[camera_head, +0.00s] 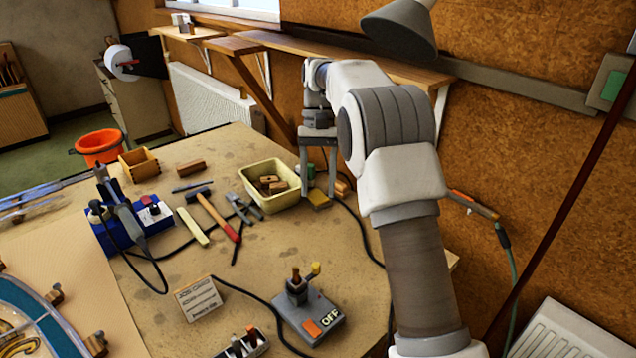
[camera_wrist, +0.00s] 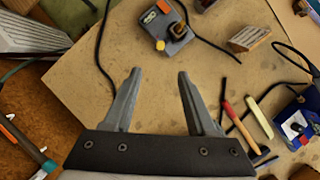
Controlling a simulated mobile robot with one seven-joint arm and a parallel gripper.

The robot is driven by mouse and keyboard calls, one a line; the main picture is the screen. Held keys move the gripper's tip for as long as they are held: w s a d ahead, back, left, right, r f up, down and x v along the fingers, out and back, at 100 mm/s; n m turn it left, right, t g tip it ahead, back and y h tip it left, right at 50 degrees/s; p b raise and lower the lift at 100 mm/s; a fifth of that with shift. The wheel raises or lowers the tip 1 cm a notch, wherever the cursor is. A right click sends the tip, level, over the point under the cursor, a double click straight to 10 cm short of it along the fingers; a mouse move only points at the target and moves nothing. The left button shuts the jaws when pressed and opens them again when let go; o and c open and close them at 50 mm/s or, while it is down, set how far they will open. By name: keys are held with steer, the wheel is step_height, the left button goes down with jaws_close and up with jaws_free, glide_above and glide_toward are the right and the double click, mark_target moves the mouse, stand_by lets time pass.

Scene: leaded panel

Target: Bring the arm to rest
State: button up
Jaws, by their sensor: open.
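My gripper (camera_head: 318,165) hangs over the back right part of the workbench in the head view, near the cream tub. In the wrist view my gripper (camera_wrist: 156,75) is open, its two grey fingers spread wide, with only bare bench top between them. My arm reaches from the lower right of the head view up and back to the gripper. The workbench (camera_head: 225,265) lies beneath. The fingers appear empty.
A cream tub (camera_head: 272,190) with brown blocks, a hammer (camera_head: 215,212), a blue soldering unit (camera_head: 135,225), a grey OFF switch box (camera_head: 308,312) and a card (camera_head: 200,300) stand on the bench. A lamp (camera_head: 400,28) and wall shelf (camera_head: 350,55) are close above my arm.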

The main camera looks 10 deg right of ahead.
steer(key=s+d+r+t, duration=0.4)
steer(key=s+r+t, duration=0.1)
steer(key=s+r, duration=0.7)
steer(key=s+d+f+n+t, duration=0.1)
steer(key=s+f+t, duration=0.1)
steer(key=s, duration=0.7)
steer(key=s+d+f+n+t, duration=0.1)
steer(key=s+f+t, duration=0.2)
steer(key=s, duration=0.6)
steer(key=shift+h, duration=0.4)
steer(key=shift+f, duration=0.1)
stand_by(0.5)
